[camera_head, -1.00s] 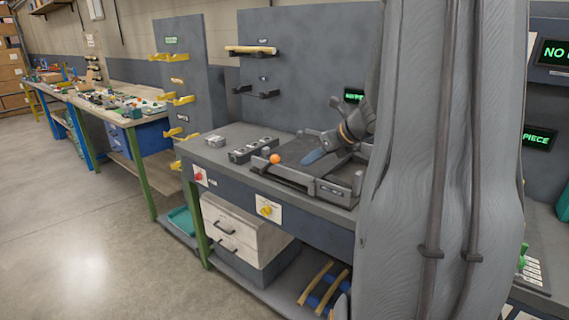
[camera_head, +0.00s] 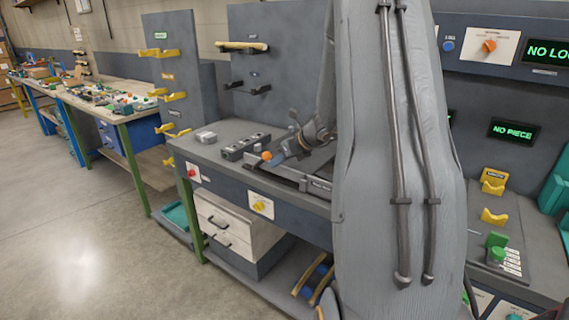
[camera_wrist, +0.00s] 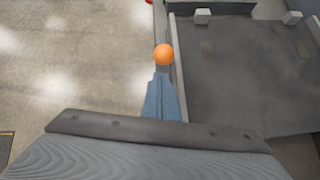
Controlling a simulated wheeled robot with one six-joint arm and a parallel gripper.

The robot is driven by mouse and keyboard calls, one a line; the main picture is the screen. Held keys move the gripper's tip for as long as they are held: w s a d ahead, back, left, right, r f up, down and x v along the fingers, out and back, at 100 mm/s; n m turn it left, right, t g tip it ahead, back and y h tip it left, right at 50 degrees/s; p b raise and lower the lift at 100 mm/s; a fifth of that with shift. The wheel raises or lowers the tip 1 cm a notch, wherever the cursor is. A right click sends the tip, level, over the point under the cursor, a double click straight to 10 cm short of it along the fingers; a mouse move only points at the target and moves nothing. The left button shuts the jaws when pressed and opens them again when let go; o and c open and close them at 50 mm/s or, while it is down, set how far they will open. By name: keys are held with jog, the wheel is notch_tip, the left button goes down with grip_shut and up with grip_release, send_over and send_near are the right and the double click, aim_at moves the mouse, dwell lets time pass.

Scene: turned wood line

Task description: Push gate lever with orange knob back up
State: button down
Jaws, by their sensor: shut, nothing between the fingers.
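The orange knob (camera_head: 266,155) of the gate lever shows at the left front corner of the grey tray-like fixture (camera_head: 262,172) on the bench. It also shows in the wrist view (camera_wrist: 164,54), just beyond my fingertips. My gripper (camera_head: 276,157) is shut and empty, low over the fixture, with its tips close beside the knob. In the wrist view my gripper (camera_wrist: 163,80) points straight at the knob. I cannot tell whether the tips touch it. The lever's arm is mostly hidden behind the knob and my fingers.
A dark block with round holes (camera_head: 243,146) and a small grey block (camera_head: 206,137) sit left of the fixture. A yellow knob panel (camera_head: 260,205) and a red button (camera_head: 191,172) are on the bench front. The floor at left is clear.

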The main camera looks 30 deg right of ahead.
jog(key=shift+w+r, duration=0.15)
jog(key=shift+w, duration=0.2)
jog(key=shift+a+r, duration=0.1)
jog(key=shift+r, duration=0.05)
